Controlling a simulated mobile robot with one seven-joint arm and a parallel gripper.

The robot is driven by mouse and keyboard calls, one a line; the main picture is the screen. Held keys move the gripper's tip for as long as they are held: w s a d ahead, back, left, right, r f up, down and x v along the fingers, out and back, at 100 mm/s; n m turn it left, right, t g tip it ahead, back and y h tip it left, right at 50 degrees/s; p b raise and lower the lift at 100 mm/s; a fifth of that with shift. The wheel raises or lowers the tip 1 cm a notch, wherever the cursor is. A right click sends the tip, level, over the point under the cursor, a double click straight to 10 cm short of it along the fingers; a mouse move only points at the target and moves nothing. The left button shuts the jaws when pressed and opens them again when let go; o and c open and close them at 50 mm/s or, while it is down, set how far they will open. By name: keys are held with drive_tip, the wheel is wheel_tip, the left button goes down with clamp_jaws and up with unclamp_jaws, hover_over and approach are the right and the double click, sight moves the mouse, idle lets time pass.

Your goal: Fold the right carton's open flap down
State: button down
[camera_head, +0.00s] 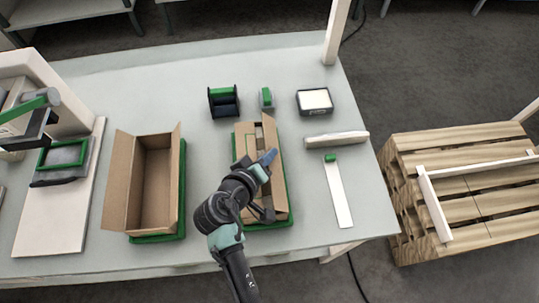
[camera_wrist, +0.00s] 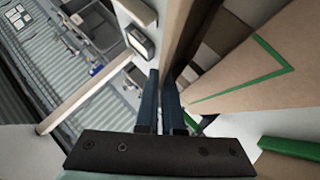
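The right carton (camera_head: 278,205) lies on a green-edged base on the table. Its left and end parts look folded flat. One long brown flap (camera_head: 269,133) stands up along its right side. My gripper (camera_head: 270,156) is over the carton, its blue fingers beside the raised flap. In the wrist view, my gripper (camera_wrist: 162,80) has its two fingers close together with a thin gap and nothing visible held. The brown flap edge (camera_wrist: 190,35) shows just right of the fingertips; I cannot tell if they touch. My arm hides the carton's front left part.
An open, empty left carton (camera_head: 155,185) stands on another green base. Behind are a dark bin (camera_head: 223,101), a green-topped item (camera_head: 266,98) and a black-framed box (camera_head: 314,102). A pale bar (camera_head: 337,138) and a white strip (camera_head: 340,195) lie to the right.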

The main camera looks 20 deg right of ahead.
drive_tip(key=h+b, duration=0.1)
drive_tip(key=a+f+n+h+b, duration=0.1)
drive_tip(key=b, duration=0.1)
drive_tip(key=shift+w+f, duration=0.15)
drive_tip(key=shift+f, duration=0.1)
drive_tip(key=shift+r+n+h+b, duration=0.2)
drive_tip(key=shift+n+h+b, duration=0.25)
drive_tip(key=shift+b, duration=0.2)
drive_tip(key=c, duration=1)
unclamp_jaws()
drive_tip(key=shift+c, duration=0.2)
